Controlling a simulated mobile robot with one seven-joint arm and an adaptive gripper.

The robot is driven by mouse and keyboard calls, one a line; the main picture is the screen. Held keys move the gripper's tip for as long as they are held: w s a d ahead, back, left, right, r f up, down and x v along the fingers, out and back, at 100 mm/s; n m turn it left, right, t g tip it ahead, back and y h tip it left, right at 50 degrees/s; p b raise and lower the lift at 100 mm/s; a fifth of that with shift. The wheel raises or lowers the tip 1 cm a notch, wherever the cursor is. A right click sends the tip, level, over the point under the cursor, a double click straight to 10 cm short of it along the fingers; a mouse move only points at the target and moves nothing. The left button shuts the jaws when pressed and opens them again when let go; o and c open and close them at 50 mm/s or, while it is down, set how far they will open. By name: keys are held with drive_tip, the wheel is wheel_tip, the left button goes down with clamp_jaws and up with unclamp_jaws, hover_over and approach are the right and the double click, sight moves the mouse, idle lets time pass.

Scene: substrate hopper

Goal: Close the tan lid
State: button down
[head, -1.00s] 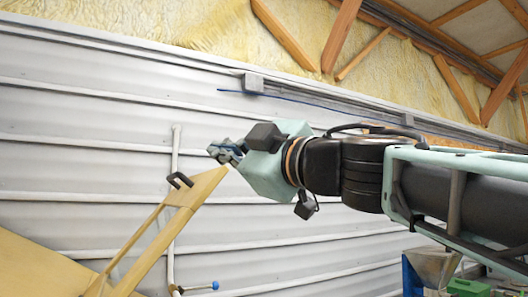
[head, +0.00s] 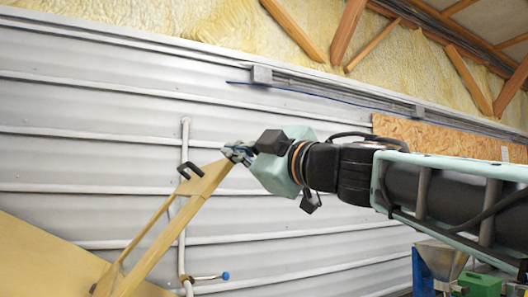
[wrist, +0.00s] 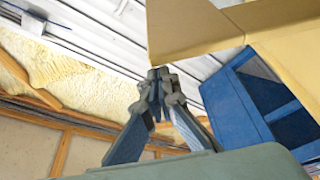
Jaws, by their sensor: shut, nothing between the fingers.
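The tan lid (head: 205,182) stands raised and tilted at the left of the head view, with a black handle (head: 190,171) near its upper end. Its tan panel also fills the top of the wrist view (wrist: 215,32). My gripper (head: 236,152) is at the lid's upper right corner. In the wrist view my gripper (wrist: 160,76) has its fingertips together, just below the lid's lower corner. They look touching or very close; I cannot tell which. Nothing is held between the fingers.
A blue frame (wrist: 240,105) stands beside the lid in the wrist view. A white wall pipe (head: 183,225) with a blue-knobbed lever (head: 225,276) is behind the lid. A grey metal hopper (head: 440,260) and a green box (head: 482,284) are at lower right.

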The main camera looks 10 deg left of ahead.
drive_tip(key=w+d+f+m+t+h+b, duration=0.1)
drive_tip(key=w+d+f+m+b, duration=0.3)
drive_tip(key=f, duration=0.5)
drive_tip(key=w+d+f+m+t+h+b, duration=0.1)
drive_tip(key=w+d+f+m+b, duration=0.15)
drive_tip(key=d+f+b, duration=0.45)
drive_tip(key=w+d+f+m+t+b, duration=0.1)
drive_tip(key=w+d+f+m+b, duration=0.3)
drive_tip(key=f, duration=0.6)
wheel_tip(320, 180, down, 30)
drive_tip(key=s+a+m+t+h+b, duration=0.2)
drive_tip(key=m+b, duration=0.6)
drive_tip(key=b, duration=1.4)
drive_tip(key=shift+s+r+h, duration=0.2)
drive_tip(key=shift+r+h, duration=0.05)
drive_tip(key=shift+h, duration=0.55)
drive_tip(key=shift+r, duration=0.2)
